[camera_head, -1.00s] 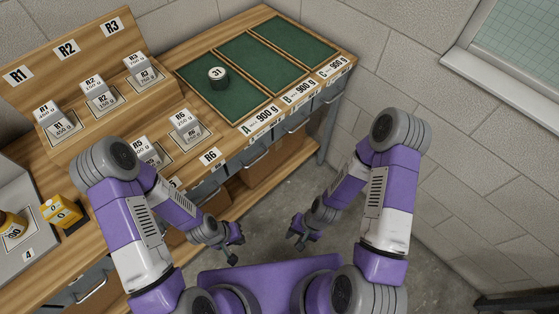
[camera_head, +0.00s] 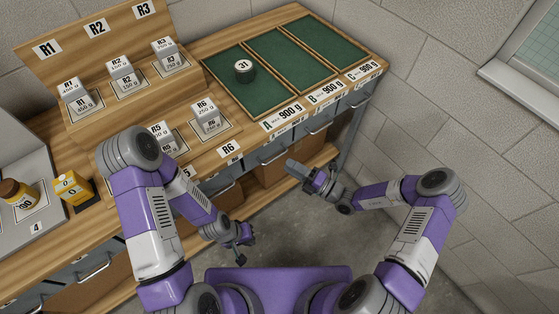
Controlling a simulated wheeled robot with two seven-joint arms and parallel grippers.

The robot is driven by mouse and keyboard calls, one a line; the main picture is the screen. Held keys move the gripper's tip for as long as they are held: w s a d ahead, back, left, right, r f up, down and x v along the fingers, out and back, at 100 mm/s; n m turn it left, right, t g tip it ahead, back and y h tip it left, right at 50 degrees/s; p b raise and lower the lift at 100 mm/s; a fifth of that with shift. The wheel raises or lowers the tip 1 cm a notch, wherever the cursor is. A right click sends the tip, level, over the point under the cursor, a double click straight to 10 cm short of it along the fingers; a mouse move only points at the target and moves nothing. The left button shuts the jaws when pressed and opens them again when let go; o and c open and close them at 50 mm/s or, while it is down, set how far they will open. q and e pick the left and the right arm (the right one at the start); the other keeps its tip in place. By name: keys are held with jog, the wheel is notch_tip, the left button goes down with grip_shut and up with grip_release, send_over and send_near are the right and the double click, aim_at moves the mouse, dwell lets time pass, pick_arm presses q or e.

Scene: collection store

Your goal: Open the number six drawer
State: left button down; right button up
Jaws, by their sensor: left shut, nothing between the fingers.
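A row of grey drawers with bar handles runs under the front edge of the wooden bench (camera_head: 245,147). Visible fronts include one below the R6 label (camera_head: 222,188), one right of it (camera_head: 274,157) and one farther right (camera_head: 318,128). All look closed. I cannot read a number six on any drawer. My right gripper (camera_head: 292,167) is in front of the drawers, near the one right of R6; whether it touches is unclear, and its finger opening cannot be made out. My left gripper (camera_head: 244,247) is shut and empty, low above the floor, away from the drawers.
Labelled grey blocks (camera_head: 207,115) stand on the bench and a stepped rack. A yellow box (camera_head: 73,188) is at left. Floor between bench and my base is free.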

jog(key=b+x, duration=0.1)
jog(key=x, duration=0.4)
jog(key=shift+a, duration=0.15)
grip_shut()
dwell(1.3)
